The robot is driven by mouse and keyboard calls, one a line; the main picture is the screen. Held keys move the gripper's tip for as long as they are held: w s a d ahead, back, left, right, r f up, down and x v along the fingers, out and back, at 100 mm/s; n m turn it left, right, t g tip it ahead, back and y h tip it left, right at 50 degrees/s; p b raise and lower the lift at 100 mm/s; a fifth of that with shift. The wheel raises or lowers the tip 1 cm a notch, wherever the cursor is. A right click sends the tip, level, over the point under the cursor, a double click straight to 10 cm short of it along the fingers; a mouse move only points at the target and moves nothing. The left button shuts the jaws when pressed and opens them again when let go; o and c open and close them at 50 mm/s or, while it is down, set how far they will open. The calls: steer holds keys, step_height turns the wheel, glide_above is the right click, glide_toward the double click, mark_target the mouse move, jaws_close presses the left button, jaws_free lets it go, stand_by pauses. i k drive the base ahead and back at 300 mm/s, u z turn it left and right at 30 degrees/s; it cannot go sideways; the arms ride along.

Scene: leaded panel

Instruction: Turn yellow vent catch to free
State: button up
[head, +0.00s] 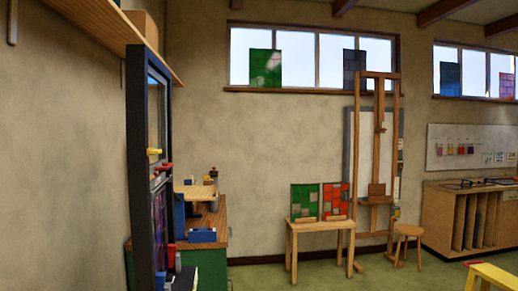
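A dark upright frame (136,170) stands at the left, seen nearly edge-on, close to the wall. A small yellow piece (154,151), which looks like the yellow vent catch, sticks out from the frame at mid height. A red piece (164,167) sits just below it. Whether the catch is turned to free is too small to tell. Leaded coloured glass (159,218) shows in the lower part of the frame. I cannot make out my gripper anywhere in this view.
A green-sided bench (213,227) with a blue box (202,235) stands behind the frame. A small table (319,226) with two coloured panels, an easel (379,150) and a stool (407,231) stand further back. A yellow stool or trestle (494,275) is at lower right. Green floor between is clear.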

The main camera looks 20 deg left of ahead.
mark_target(155, 152)
steer(key=i, duration=1.4)
steer(key=u, duration=1.35)
steer(key=i, duration=0.7)
steer(key=u, duration=0.7)
